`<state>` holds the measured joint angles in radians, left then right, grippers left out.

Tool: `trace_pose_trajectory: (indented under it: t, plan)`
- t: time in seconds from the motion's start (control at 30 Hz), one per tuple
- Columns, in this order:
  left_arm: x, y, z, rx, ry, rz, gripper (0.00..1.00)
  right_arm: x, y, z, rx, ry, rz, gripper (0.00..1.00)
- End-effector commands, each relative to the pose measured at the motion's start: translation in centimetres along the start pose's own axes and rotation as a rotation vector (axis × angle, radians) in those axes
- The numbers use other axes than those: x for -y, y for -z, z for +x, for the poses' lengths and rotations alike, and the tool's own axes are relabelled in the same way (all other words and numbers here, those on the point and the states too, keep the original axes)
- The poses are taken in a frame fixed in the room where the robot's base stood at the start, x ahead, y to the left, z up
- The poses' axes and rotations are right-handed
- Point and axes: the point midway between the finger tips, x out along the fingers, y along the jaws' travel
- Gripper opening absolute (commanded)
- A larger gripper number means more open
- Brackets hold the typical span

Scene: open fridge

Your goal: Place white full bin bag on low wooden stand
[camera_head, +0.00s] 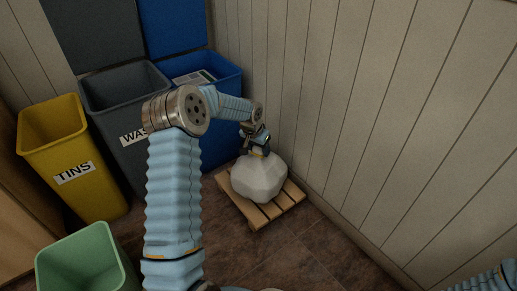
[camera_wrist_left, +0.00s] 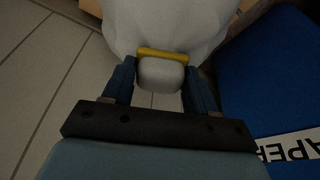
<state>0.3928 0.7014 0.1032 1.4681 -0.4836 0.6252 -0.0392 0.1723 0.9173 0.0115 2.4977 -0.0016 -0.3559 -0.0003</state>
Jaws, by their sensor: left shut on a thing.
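The white full bin bag (camera_head: 258,179) is upright at the low wooden stand (camera_head: 257,218), within its slatted top as seen from above. Whether its underside touches the slats or hangs just over them I cannot tell. My left gripper (camera_head: 259,148) is above the bag, shut on its gathered neck. In the left wrist view the fingers of my left gripper (camera_wrist_left: 161,85) are on both sides of the bag's knotted top, below a yellow tie (camera_wrist_left: 162,53). The bag body (camera_wrist_left: 170,22) fills the top of that view. My right gripper is not in view.
A blue paper bin (camera_head: 224,130) stands just behind and left of the stand. A grey waste bin (camera_head: 122,100), a yellow tins bin (camera_head: 54,130) and a green bin (camera_head: 85,262) are farther left. A panelled wall (camera_head: 380,110) runs close along the right. Tiled floor (camera_head: 300,255) is clear in front.

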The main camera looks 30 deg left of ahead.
Motion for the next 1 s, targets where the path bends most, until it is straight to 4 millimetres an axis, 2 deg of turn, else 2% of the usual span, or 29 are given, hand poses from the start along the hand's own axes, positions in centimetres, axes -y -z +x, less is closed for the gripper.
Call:
trace_pose_trajectory:
  t: [0.3,0.33,0.47,0.5,0.77,0.87,1.0]
  plan:
    - [0.0,0.1,0.1,-0.005,0.001,0.000,0.00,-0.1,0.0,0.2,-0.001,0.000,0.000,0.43]
    - [0.0,-0.1,0.2,-0.001,0.001,0.000,0.61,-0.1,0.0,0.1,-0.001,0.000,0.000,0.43]
    - [0.0,0.0,0.1,0.000,0.001,0.000,0.81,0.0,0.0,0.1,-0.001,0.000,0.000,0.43]
    - [0.0,0.0,0.1,0.000,0.001,0.000,0.83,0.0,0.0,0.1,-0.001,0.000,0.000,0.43]
    - [0.0,0.0,0.0,-0.001,0.001,0.000,0.83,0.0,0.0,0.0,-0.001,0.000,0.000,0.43]
    - [0.0,0.1,-0.8,-0.002,0.001,0.000,0.83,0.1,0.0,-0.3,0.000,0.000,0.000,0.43]
    - [0.1,0.2,-3.6,-0.003,0.003,-0.001,0.83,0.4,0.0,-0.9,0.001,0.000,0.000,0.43]
